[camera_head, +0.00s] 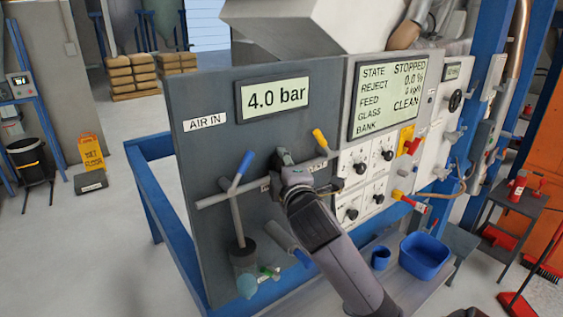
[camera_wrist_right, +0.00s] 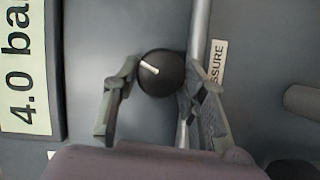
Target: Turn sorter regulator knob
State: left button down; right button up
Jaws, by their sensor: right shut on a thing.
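The regulator knob (camera_wrist_right: 161,76) is round and black with a white pointer line, on the grey panel (camera_head: 213,87). In the wrist view it sits between the two fingers of my right gripper (camera_wrist_right: 160,90), which is shut on it. In the head view my right gripper (camera_head: 285,163) is against the panel below the display (camera_head: 273,99) that reads 4.0 bar, and it hides the knob. A label ending in "SSURE" (camera_wrist_right: 217,63) is beside the knob, past a grey pipe (camera_wrist_right: 201,25). My left gripper is not in view.
A blue-handled valve (camera_head: 241,170) and a yellow-handled valve (camera_head: 320,139) flank my right gripper. The sorter screen (camera_head: 388,95) reads STOPPED, above several smaller black knobs. A blue bin (camera_head: 426,257) and blue cup (camera_head: 380,259) stand below. Open floor lies left, with a yellow sign (camera_head: 88,153).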

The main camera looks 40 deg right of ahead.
jog(key=shift+m, duration=0.3)
dwell(0.4)
jog(key=o, duration=1.2)
jog(key=shift+c, duration=0.2)
